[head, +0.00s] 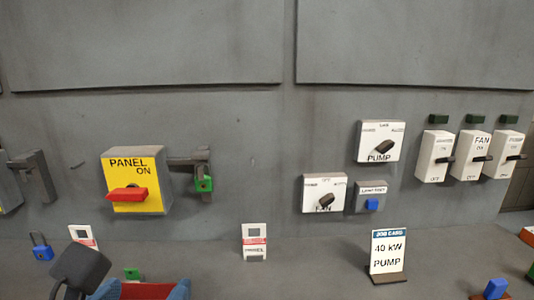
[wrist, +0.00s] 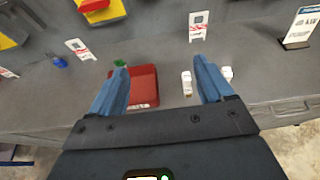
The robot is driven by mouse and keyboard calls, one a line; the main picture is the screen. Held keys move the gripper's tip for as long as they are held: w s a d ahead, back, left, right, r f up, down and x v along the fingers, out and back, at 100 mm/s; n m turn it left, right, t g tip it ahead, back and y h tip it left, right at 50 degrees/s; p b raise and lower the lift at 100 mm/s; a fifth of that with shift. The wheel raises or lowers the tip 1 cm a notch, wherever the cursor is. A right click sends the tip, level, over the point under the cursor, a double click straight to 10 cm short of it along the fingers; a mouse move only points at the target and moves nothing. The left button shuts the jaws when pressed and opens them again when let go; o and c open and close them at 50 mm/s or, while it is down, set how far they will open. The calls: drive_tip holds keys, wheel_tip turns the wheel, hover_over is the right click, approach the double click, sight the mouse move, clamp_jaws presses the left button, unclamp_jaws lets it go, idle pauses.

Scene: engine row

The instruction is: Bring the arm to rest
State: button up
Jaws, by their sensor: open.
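My gripper (wrist: 163,78) is open in the wrist view, its two blue fingers spread wide with nothing held between them. It also shows at the bottom edge of the head view (head: 144,289), partly cut off. Beyond and below the fingers a red box (wrist: 144,86) rests on the grey bench (wrist: 255,95), nearer the left finger, which overlaps its edge in the picture. I cannot tell the height of the fingers above the box. A dark link of my arm (head: 80,268) shows at lower left in the head view.
On the wall are a yellow panel switch (head: 128,169) with a red handle, a green padlock (head: 204,184) beside it, and white pump (head: 380,141) and fan (head: 324,192) switches. A job card (head: 388,250) stands on the bench at right. A blue padlock (head: 42,250) is at left.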

drive_tip(key=s+d+f+m+g+y, duration=0.1)
drive_tip(key=s+d+f+m, duration=0.1)
drive_tip(key=d+f+m, duration=0.5)
drive_tip(key=s+d+f+m+y, duration=0.15)
drive_tip(key=d+f+m, duration=0.25)
drive_tip(key=d+f, duration=0.55)
drive_tip(key=s+d+f+m, duration=0.5)
drive_tip(key=s+d+m, duration=0.4)
drive_tip(key=s+m, duration=0.1)
drive_tip(key=s+d+r+m+t+h, duration=0.1)
drive_tip(key=s+d+r+m, duration=0.2)
drive_tip(key=s+d+m, duration=0.2)
drive_tip(key=s+d+r+m+t+h, duration=0.1)
drive_tip(key=s+d+r+m+h, duration=0.1)
drive_tip(key=s+d+m, duration=0.3)
drive_tip(key=s+r+m, duration=0.1)
drive_tip(key=s+m, duration=0.3)
drive_tip(key=m, duration=0.1)
drive_tip(key=shift+r+m+b, duration=0.2)
drive_tip(key=shift+m+b, duration=0.1)
drive_tip(key=shift+b, duration=0.1)
